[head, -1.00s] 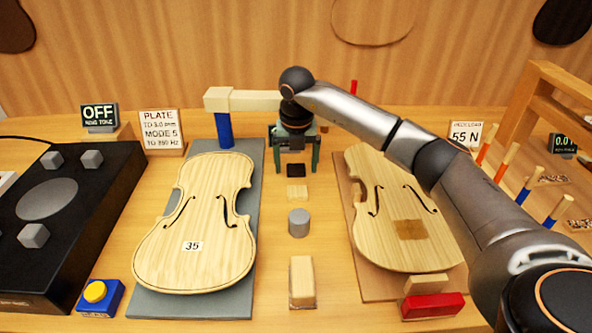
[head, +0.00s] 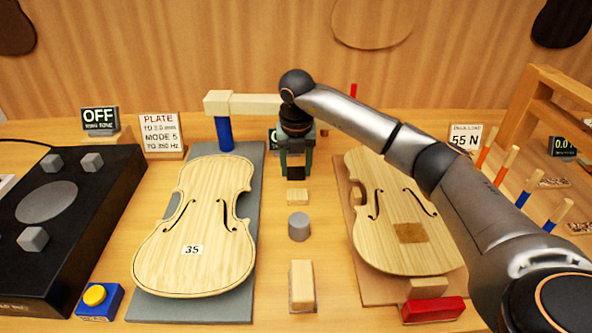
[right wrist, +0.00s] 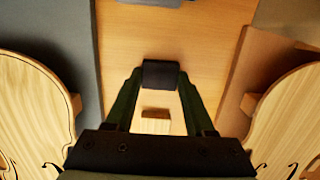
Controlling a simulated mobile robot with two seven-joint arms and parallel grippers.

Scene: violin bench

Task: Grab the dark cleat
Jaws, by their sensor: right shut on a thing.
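The dark cleat (head: 296,173) is a small near-black block at the back middle of the bench, between the two violin plates. My right gripper (head: 296,170) points down over it, its fingers on either side. In the right wrist view the dark cleat (right wrist: 161,74) sits between the fingertips of my right gripper (right wrist: 160,78), which are shut on it. I cannot tell whether it is clear of the bench. My left gripper does not show.
A pale cleat (head: 297,197), a grey cylinder (head: 299,226) and a wooden block (head: 302,285) stand in line in front. A violin plate marked 35 (head: 195,220) lies left, another plate (head: 395,215) right. A blue post with a pale beam (head: 223,133) stands left of the gripper.

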